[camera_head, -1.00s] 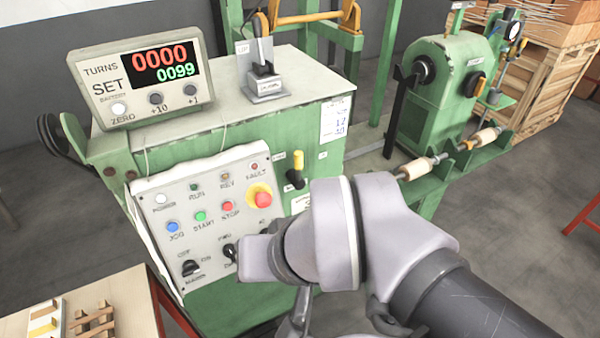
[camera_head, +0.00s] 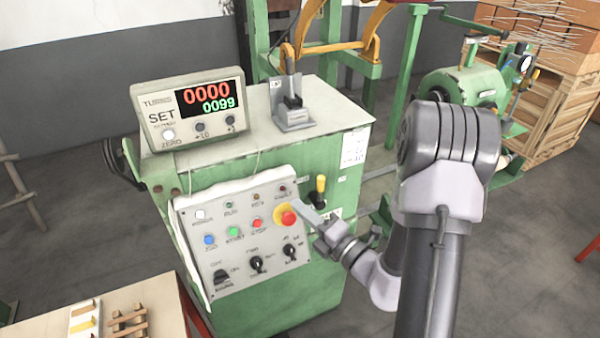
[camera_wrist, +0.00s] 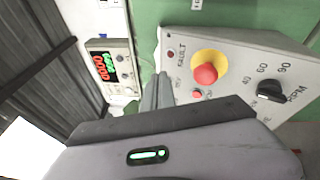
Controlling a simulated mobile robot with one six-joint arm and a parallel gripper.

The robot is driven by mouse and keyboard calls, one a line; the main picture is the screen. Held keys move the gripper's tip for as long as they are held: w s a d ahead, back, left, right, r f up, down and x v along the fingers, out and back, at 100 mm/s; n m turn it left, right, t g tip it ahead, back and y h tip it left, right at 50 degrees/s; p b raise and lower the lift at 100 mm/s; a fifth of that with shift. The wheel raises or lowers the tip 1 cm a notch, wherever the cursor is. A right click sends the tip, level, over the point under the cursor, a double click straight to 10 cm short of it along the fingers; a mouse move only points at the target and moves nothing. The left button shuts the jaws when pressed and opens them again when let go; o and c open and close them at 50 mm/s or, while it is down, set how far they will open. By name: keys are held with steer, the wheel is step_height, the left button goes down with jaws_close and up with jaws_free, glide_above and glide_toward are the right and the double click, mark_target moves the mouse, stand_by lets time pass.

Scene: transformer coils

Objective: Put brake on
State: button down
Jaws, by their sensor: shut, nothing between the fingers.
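A lever with a yellow handle (camera_head: 320,184) and a black base stands upright on the green machine front, just right of the control panel (camera_head: 222,262). I take it for the brake; its small label is not readable. My gripper (camera_head: 305,212) is shut and empty. In the head view it is beside the panel's upper right corner, close to the red stop knob (camera_head: 288,218) and just below the lever. Whether it touches anything cannot be told. In the wrist view the closed fingers (camera_wrist: 158,92) point toward the machine, beside the red knob (camera_wrist: 206,74); the lever is not visible there.
The panel carries several buttons and black rotary knobs (camera_head: 290,250). A turns counter (camera_head: 195,115) and a grey pedestal switch (camera_head: 292,112) stand on the machine top. A wooden table (camera_head: 60,328) is at lower left. Grey floor is open at right.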

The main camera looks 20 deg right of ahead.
mark_target(318, 188)
steer(key=s+d+f+m+h, duration=0.1)
steer(key=d+f+m+h, duration=0.4)
steer(key=d, duration=0.3)
steer(key=shift+s+d+f+m+h, duration=0.2)
steer(key=shift+s+m+h, duration=0.2)
steer(key=shift+m+h, duration=0.45)
steer(key=w+b, duration=1)
steer(key=shift+d+r, duration=0.1)
steer(key=shift+r, duration=0.05)
